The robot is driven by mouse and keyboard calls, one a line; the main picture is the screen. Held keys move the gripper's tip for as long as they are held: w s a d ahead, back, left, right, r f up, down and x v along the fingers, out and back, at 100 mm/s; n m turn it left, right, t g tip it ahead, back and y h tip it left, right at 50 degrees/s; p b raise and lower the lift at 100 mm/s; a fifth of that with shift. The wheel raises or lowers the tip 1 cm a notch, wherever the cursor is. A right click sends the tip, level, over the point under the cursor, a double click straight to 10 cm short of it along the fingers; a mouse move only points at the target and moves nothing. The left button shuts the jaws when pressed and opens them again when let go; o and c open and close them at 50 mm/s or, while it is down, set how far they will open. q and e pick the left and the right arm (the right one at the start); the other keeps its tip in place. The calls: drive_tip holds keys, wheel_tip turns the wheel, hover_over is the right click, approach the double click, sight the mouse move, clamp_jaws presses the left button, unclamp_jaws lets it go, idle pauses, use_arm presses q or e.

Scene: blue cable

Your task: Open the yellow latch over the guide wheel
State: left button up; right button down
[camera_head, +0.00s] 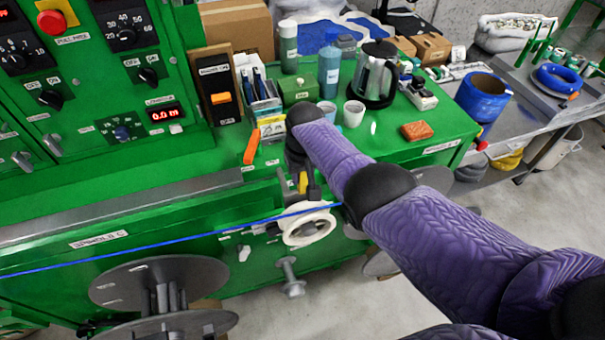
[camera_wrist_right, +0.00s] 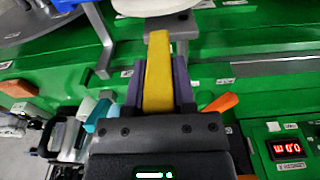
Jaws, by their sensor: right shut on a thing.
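The yellow latch (camera_head: 303,182) sits just above the white guide wheel (camera_head: 306,230) on the front of the green machine. The blue cable (camera_head: 150,246) runs from the left edge to the wheel. My right gripper (camera_head: 307,180) reaches down to the latch, partly hidden by my wrist. In the right wrist view the yellow latch (camera_wrist_right: 158,75) stands lengthwise between the two purple fingers of my right gripper (camera_wrist_right: 156,85), which is shut on it. A white rounded part, likely the guide wheel (camera_wrist_right: 150,7), shows at the top edge there. My left gripper is not in view.
The green bench top holds a kettle (camera_head: 375,75), bottles, cups and a brown sponge-like block (camera_head: 416,131) beyond my arm. Grey spools (camera_head: 158,281) stick out at lower left.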

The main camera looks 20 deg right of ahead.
drive_tip(key=shift+c, duration=2.2)
unclamp_jaws()
drive_tip(key=shift+w, duration=0.1)
drive_tip(key=r+p, duration=0.1)
drive_tip(key=r, duration=0.2)
drive_tip(key=r+p, duration=0.2)
drive_tip(key=r, duration=0.1)
drive_tip(key=r+p, duration=0.2)
drive_tip(key=r, duration=0.1)
drive_tip(key=shift+s, duration=0.35)
drive_tip(key=shift+r, duration=0.45)
